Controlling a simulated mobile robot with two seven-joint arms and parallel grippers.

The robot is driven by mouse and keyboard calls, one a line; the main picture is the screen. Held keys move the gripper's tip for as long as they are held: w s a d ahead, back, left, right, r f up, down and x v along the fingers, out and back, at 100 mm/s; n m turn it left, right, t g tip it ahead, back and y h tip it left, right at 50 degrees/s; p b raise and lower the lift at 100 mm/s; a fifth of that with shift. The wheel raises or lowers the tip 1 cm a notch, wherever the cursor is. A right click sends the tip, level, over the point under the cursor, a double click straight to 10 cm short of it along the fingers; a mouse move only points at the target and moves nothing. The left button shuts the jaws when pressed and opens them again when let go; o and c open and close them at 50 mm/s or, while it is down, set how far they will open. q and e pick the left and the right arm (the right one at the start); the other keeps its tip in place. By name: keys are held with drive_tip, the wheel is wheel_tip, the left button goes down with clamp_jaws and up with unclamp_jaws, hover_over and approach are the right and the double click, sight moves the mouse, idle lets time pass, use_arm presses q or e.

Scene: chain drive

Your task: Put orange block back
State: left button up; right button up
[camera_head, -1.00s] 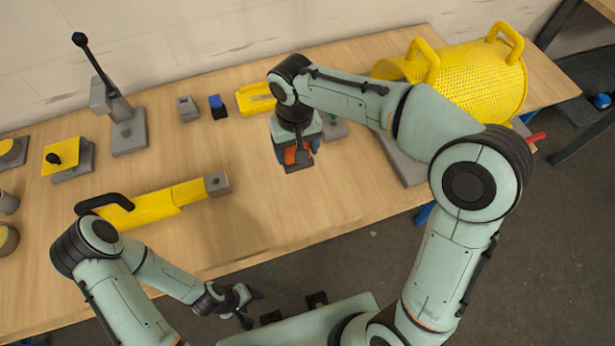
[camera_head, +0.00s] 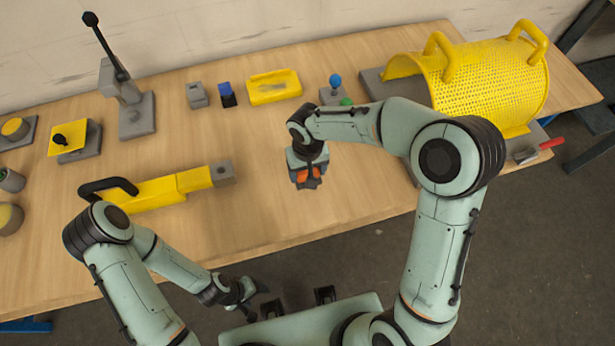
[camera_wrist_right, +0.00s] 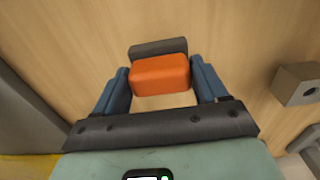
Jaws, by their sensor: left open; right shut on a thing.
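The orange block (camera_wrist_right: 160,75) sits between the blue fingers of my right gripper (camera_wrist_right: 160,85) in the right wrist view. A dark grey piece (camera_wrist_right: 158,46) shows at the block's far side. In the head view the right gripper (camera_head: 307,180) points down over the table's front middle, and the orange block (camera_head: 308,172) shows partly between its fingers. I cannot tell how high it is above the wood. My left gripper (camera_head: 243,295) is open and empty, low in front of the table's front edge.
Behind are a blue-topped block (camera_head: 227,95), a grey block (camera_head: 197,96), a yellow tray (camera_head: 273,87) and a button stand (camera_head: 331,95). A yellow perforated guard (camera_head: 490,85) stands at right. A yellow handled tool (camera_head: 160,190) lies left. The wood (camera_head: 250,150) between is clear.

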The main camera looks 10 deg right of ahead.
drive_tip(key=shift+f, duration=2.15)
drive_tip(key=shift+f, duration=0.1)
drive_tip(key=shift+f+b, duration=0.15)
drive_tip(key=shift+b, duration=0.2)
drive_tip(key=o, duration=1.4)
drive_tip(key=shift+c, duration=0.2)
drive_tip(key=shift+r, duration=0.2)
drive_tip(key=shift+r, duration=0.35)
wheel_tip(320, 180, up, 12)
drive_tip(key=shift+s+f+p, duration=0.1)
drive_tip(key=shift+f+p, duration=0.15)
drive_tip(key=shift+p, duration=0.4)
